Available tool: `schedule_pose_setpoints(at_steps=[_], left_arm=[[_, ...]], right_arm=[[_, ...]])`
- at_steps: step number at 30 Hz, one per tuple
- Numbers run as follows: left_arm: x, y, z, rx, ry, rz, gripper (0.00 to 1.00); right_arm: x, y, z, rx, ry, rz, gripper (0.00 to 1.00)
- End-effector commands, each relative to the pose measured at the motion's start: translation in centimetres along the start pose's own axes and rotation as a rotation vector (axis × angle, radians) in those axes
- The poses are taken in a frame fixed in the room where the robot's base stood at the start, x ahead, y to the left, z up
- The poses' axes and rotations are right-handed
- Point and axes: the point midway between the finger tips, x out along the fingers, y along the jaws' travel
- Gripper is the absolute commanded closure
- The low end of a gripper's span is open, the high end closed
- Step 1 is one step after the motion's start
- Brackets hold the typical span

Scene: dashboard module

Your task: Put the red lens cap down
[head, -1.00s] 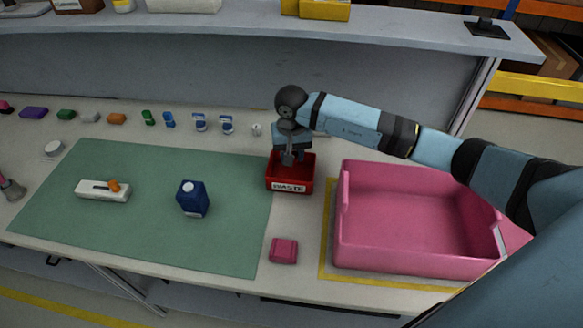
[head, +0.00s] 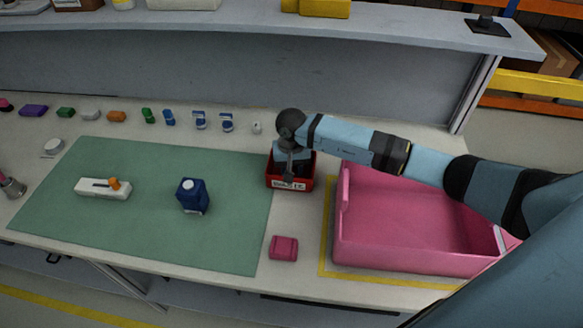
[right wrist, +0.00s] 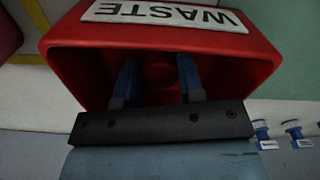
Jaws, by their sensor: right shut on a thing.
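My right gripper (head: 289,175) reaches down into the small red bin (head: 275,183) labelled WASTE. In the right wrist view its two blue fingers (right wrist: 157,82) are inside the bin (right wrist: 220,65). A dim, round red shape, the red lens cap (right wrist: 159,72), shows between the fingers. It blends with the red bin, so its edges and its height above the bin floor are hard to tell. In the head view the cap is hidden by the gripper and bin walls. My left gripper is not in view.
A large pink tote (head: 420,265) stands right of the bin. A pink block (head: 284,248) lies in front. A green mat (head: 140,215) holds a blue carton (head: 192,196) and a white device (head: 95,187) with an orange part. Several small coloured items line the back.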

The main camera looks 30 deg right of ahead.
Motion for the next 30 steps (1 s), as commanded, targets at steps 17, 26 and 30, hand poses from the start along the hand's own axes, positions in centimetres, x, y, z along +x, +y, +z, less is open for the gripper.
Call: schedule_pose_setpoints(at_steps=[17,26,30], left_arm=[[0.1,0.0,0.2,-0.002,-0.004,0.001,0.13],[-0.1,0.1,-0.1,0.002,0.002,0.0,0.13],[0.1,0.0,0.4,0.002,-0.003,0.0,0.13]], right_arm=[[0.1,0.0,0.0,0.0,0.0,0.0,0.39],[-4.4,0.1,-0.2,-0.001,0.006,0.0,0.39],[-7.6,0.0,-0.1,-0.001,0.005,0.0,0.39]])
